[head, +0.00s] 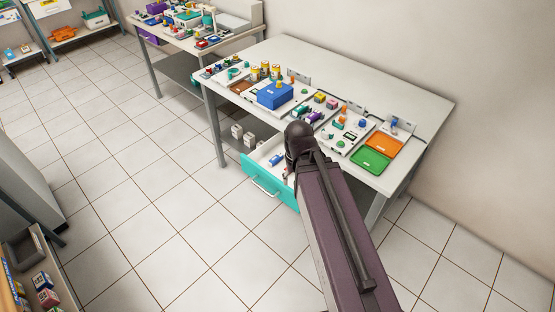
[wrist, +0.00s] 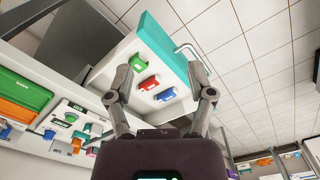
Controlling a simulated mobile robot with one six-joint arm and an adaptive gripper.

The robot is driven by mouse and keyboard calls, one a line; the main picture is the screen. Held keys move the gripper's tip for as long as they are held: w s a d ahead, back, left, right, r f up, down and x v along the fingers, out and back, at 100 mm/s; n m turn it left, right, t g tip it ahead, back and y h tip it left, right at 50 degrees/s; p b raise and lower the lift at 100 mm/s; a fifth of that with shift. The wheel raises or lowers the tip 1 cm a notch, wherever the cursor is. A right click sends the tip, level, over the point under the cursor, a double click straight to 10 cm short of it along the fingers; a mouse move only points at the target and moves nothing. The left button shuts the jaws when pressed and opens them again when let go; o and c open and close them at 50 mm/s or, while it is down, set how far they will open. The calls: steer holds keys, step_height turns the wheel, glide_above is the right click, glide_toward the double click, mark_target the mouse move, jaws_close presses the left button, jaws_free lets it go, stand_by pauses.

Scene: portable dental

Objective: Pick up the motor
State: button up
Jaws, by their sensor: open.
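A teal-fronted drawer (head: 262,192) stands pulled out under the workbench. In the wrist view its white inside (wrist: 128,48) holds a green piece (wrist: 139,63), a red piece (wrist: 149,82) and a blue piece (wrist: 166,95) in a row. The blue piece also shows in the head view (head: 277,160). I cannot tell which of them, if any, is the motor. My gripper (wrist: 160,80) is open and empty, its two fingers framing the row, apart from the pieces. In the head view my arm hides the gripper and part of the drawer.
The workbench top (head: 405,90) carries a blue box (head: 275,95), small parts, an orange tray (head: 383,144) and a green tray (head: 370,158). White blocks (head: 243,135) sit on the lower shelf. A second cluttered bench stands behind. The tiled floor (head: 150,190) at left is clear.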

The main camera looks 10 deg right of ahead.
steer(key=w+f+m+b, duration=0.3)
steer(key=w+m, duration=0.2)
steer(key=w, duration=0.9)
steer(key=w+f+m+b, duration=0.4)
steer(key=w+m, duration=0.1)
steer(key=w, duration=1)
steer(key=shift+d+m, duration=0.3)
steer(key=shift+m, duration=0.1)
steer(key=shift+w+f, duration=0.1)
steer(key=shift+f, duration=0.1)
steer(key=b, duration=0.9)
glide_above(278, 156)
steer(key=f, duration=0.8)
steer(key=shift+s+d+f, duration=0.1)
steer(key=shift+s+f, duration=0.1)
steer(key=shift+f, duration=0.1)
steer(key=f+b, duration=0.3)
steer(key=shift+w+a+f, duration=0.15)
steer(key=shift+w+a, duration=0.05)
steer(key=shift+f+b, duration=0.9)
steer(key=shift+b, duration=0.1)
